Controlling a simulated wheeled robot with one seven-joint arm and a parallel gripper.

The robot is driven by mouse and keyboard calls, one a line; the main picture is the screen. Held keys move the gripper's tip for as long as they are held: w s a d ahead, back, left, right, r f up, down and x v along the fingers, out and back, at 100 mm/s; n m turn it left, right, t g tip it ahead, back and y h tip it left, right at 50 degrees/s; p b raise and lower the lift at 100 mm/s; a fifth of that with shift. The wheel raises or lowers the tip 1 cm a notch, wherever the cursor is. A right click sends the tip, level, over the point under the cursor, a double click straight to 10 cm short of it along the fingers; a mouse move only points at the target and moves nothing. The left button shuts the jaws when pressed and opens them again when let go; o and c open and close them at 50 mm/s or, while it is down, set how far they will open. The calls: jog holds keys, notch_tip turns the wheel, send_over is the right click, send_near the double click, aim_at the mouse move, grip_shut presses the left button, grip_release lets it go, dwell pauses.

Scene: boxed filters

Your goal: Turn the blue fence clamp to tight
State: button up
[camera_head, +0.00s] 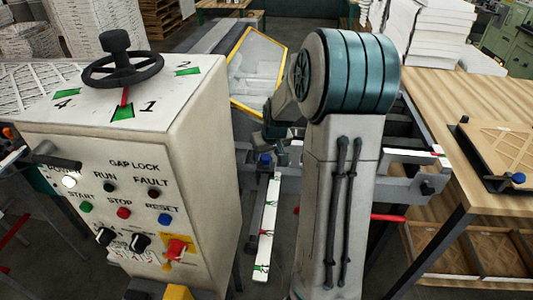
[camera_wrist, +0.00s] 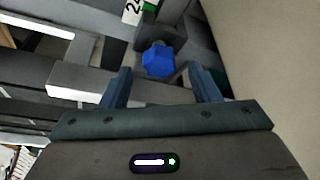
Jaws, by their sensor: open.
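The blue fence clamp (camera_wrist: 158,60) is a faceted blue knob on a dark block in the wrist view, near the top middle. It also shows small in the head view (camera_head: 265,160), at the top of a white scale strip (camera_head: 267,225). My gripper (camera_wrist: 161,75) is open, with one dark blue finger on each side of the knob's near end. The picture does not show whether either finger touches the knob. In the head view my arm hides much of the machine behind it, and the fingers are hard to make out.
A control cabinet (camera_head: 190,120) with a black handwheel (camera_head: 122,65) and several buttons stands at the left. Grey rails (camera_wrist: 90,80) lie close around the gripper. A wooden table (camera_head: 450,95) is at the right. A red rod (camera_head: 390,216) sticks out beside my arm.

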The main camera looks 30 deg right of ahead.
jog(key=shift+x, duration=0.85)
jog(key=c, duration=1)
jog(key=shift+a+f+m+b, duration=0.15)
jog(key=shift+m+b, duration=0.15)
jog(key=shift+b, duration=0.25)
jog(key=shift+m+b, duration=0.3)
jog(key=shift+b, duration=0.1)
jog(key=shift+h, duration=0.3)
